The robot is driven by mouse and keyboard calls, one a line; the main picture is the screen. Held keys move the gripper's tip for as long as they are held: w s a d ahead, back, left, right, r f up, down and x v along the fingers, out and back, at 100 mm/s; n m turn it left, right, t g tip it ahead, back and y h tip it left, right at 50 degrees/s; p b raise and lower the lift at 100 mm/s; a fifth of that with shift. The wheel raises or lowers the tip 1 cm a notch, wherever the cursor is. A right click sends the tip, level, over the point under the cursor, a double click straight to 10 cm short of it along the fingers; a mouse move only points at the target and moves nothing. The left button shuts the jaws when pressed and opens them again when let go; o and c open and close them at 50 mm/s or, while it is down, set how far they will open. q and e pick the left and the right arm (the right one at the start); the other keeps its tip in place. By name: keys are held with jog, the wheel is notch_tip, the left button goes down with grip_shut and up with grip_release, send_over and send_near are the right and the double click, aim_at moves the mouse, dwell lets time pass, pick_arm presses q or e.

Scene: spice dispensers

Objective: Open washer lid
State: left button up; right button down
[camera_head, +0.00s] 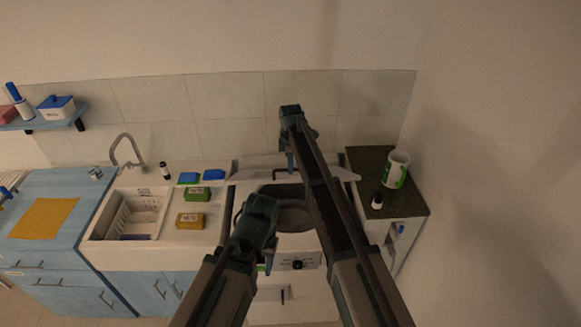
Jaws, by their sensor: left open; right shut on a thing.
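The white washer (310,280) stands below the tiled wall, with a control knob on its front. Its round drum opening (294,217) shows between my arms. The pale washer lid (258,166) is raised at the back of the washer, partly hidden by my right arm. My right gripper (291,163) reaches over the washer and is shut at the lid's edge; its exact hold is hard to see. My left gripper (268,260) is open and empty, over the front left of the washer top, apart from the lid.
Left of the washer is a sink (130,215) with a rack, and a counter holding green (197,194) and yellow (190,221) boxes. On the right, a dark countertop (372,170) holds a white-and-green canister (396,170) and a small dark bottle (377,201).

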jog(key=shift+w, duration=0.4)
jog(key=c, duration=1.2)
grip_release()
jog(key=shift+c, duration=0.2)
jog(key=o, duration=0.4)
jog(key=shift+w+f, duration=0.35)
jog(key=shift+s+r, duration=0.15)
jog(key=shift+s, duration=0.15)
jog(key=shift+s+f, duration=0.15)
jog(key=shift+f, duration=0.2)
jog(key=shift+t, duration=0.5)
jog(key=s+f+b, duration=0.4)
jog(key=f+b, duration=0.4)
jog(key=s+f+b, duration=0.4)
jog(key=f+b, duration=0.5)
jog(key=s+f+b, duration=0.4)
jog(key=f+b, duration=0.4)
jog(key=b, duration=0.1)
jog(key=shift+s+f, duration=0.2)
jog(key=shift+s, duration=0.2)
pick_arm(q)
notch_tip(320, 180, down, 28)
jog(key=b, duration=0.1)
jog(key=shift+w+r, duration=0.2)
jog(key=shift+w, duration=0.1)
pick_arm(e)
jog(key=shift+s+f, duration=0.1)
jog(key=shift+f, duration=0.45)
jog(key=shift+r, duration=0.1)
